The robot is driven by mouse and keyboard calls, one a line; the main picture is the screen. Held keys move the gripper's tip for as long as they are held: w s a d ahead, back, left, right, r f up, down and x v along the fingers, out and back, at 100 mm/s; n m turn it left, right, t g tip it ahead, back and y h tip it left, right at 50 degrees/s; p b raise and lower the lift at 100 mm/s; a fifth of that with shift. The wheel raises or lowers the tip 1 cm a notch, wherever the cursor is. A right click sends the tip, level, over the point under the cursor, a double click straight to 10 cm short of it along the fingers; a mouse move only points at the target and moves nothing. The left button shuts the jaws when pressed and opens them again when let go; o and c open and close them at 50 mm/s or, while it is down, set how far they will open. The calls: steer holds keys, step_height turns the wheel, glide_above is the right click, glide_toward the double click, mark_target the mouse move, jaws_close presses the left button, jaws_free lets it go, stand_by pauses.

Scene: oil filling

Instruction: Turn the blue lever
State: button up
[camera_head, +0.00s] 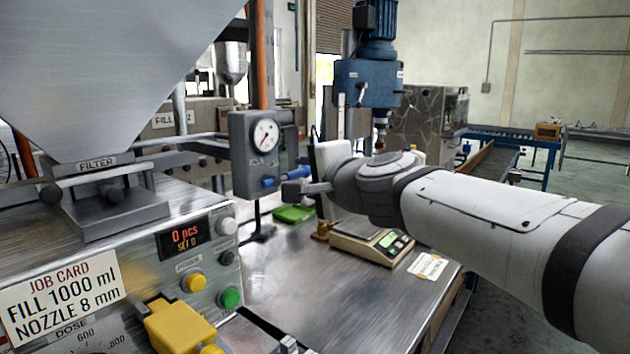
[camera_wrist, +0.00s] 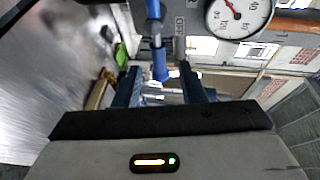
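The blue lever (camera_head: 267,183) is at the lower front of the grey gauge box (camera_head: 243,171) in the head view, partly behind my gripper (camera_head: 290,189). In the wrist view the blue lever (camera_wrist: 154,38) runs down from the top edge, and its end lies in line with the gap between my fingertips (camera_wrist: 160,72). The two fingers are apart, with the lever's end between them in the picture. I cannot tell whether either finger touches it. The round gauge dial (camera_wrist: 238,14) is just right of the lever in the wrist view.
The filling machine panel with a yellow button (camera_head: 194,282), green button (camera_head: 230,298) and job card (camera_head: 62,299) stands at the left. A scale (camera_head: 371,240), a green dish (camera_head: 294,213) and a small brass part (camera_head: 322,230) are on the steel table (camera_head: 310,285). The table's front middle is clear.

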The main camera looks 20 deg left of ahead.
mark_target(298, 175)
steer(key=x, duration=0.7)
steer(key=shift+w+a, duration=0.1)
steer(key=shift+a, duration=0.05)
steer(key=shift+c, duration=0.5)
jaws_close()
